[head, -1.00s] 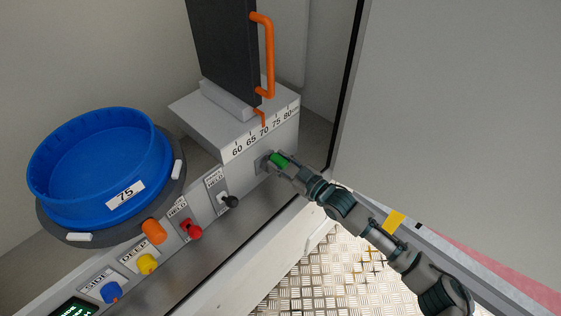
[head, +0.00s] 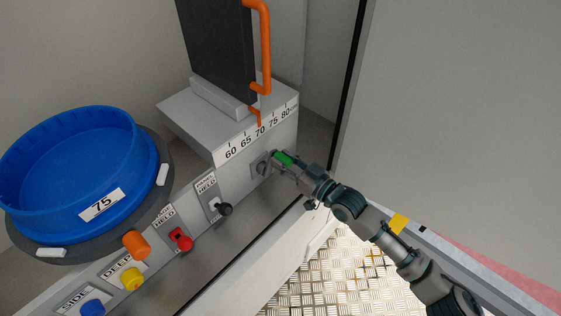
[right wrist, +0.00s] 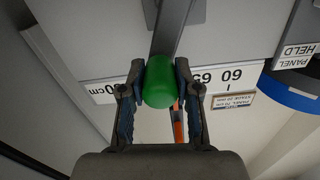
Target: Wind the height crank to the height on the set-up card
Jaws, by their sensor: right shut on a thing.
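The height crank sits on the front of a grey box, its hub (head: 263,165) low on the face. Its green handle (head: 283,158) is between the fingers of my right gripper (head: 281,160), which is shut on it. The right wrist view also shows the green handle (right wrist: 160,82) with a finger on either side. A scale (head: 259,131) above the crank reads 60 to 80 cm. An orange pointer (head: 257,116) stands near 70. A small printed card (right wrist: 233,100) shows in the right wrist view and seems to read panel 70 cm. My left gripper is not in view.
A dark upright panel (head: 215,50) with an orange handle (head: 264,45) stands on the box. A blue round tub (head: 70,165) marked 75 is at left. Black, red, orange, yellow and blue controls line the front ledge. A grey wall (head: 460,120) stands at right.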

